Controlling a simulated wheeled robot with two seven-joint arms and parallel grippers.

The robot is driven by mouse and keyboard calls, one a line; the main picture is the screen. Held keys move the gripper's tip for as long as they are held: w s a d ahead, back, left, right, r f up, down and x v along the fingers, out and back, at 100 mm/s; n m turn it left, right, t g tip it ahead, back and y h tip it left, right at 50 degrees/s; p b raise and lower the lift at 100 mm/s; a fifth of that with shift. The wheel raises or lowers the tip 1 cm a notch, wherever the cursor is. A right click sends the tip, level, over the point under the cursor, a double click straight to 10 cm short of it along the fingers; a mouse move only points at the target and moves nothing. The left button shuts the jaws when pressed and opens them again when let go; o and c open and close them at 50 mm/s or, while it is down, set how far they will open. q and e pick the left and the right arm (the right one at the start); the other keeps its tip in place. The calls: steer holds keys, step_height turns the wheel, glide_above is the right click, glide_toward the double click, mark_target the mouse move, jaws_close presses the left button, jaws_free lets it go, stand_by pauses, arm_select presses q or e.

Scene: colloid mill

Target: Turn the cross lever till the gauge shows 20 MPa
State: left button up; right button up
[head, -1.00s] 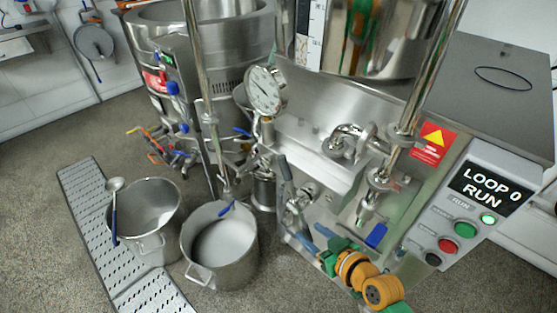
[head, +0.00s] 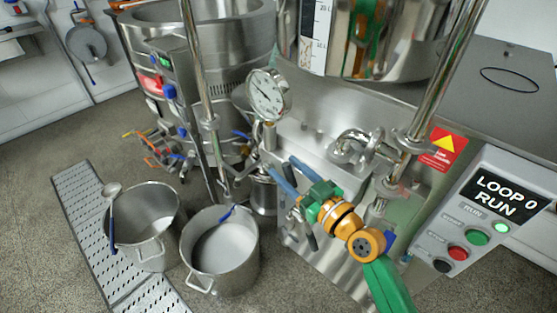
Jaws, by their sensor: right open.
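The round pressure gauge (head: 268,95) with a white dial stands on a metal stem in the middle of the head view. Its needle and scale are too small to read exactly. The metal cross lever (head: 297,218) is on the machine below and right of the gauge, partly hidden by my right gripper. My right gripper (head: 280,163), with blue fingers and a green body, is open and empty. Its fingertips are in front of and above the lever, near the gauge stem; I cannot tell whether they touch anything. My left gripper is not in view.
Two steel pots (head: 146,222) (head: 222,250) stand on the floor at the lower left, beside a perforated drain strip (head: 78,200). A control panel (head: 480,215) reading LOOP 0 RUN is at the right. A vertical metal post (head: 193,60) rises left of the gauge.

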steer(key=shift+x, duration=1.55)
jaws_close()
steer(key=shift+f, duration=0.1)
